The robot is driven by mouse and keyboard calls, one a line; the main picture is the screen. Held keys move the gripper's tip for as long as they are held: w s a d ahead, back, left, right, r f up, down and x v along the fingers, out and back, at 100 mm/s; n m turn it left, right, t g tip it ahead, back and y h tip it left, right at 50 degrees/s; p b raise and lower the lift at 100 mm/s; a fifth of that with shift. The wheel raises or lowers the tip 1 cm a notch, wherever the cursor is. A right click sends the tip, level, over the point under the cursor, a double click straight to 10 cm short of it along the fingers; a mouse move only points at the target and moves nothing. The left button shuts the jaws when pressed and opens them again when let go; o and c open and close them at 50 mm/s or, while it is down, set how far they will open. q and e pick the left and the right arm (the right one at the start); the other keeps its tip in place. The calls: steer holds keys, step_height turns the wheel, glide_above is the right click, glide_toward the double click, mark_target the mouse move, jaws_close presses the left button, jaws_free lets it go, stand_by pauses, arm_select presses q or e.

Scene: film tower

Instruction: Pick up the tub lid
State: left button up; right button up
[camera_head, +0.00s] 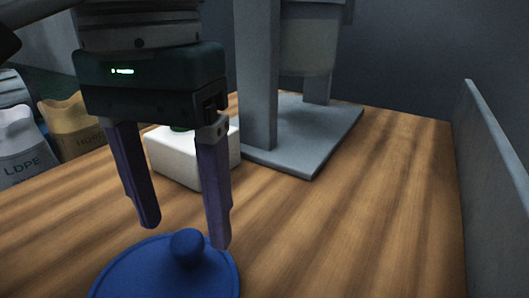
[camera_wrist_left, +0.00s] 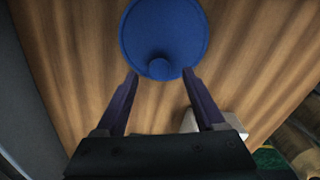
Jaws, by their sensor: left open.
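My left gripper (camera_head: 186,236) is open and empty, fingers pointing down above the table at the lid's far side. The fingers also show in the left wrist view (camera_wrist_left: 160,78). My right gripper is in neither view.
A white block-like box (camera_head: 190,160) stands behind the left gripper. A grey metal stand (camera_head: 300,140) is beyond it. Labelled bags (camera_head: 20,150) sit at the left. A grey wall panel (camera_head: 495,180) borders the right. The table's (camera_head: 370,220) right part is clear.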

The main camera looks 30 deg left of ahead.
mark_target(183, 263)
arm_select(q)
step_height(183, 263, down, 2)
steer(key=shift+f, duration=0.1)
steer(key=shift+c, duration=0.2)
jaws_close()
stand_by(0.3)
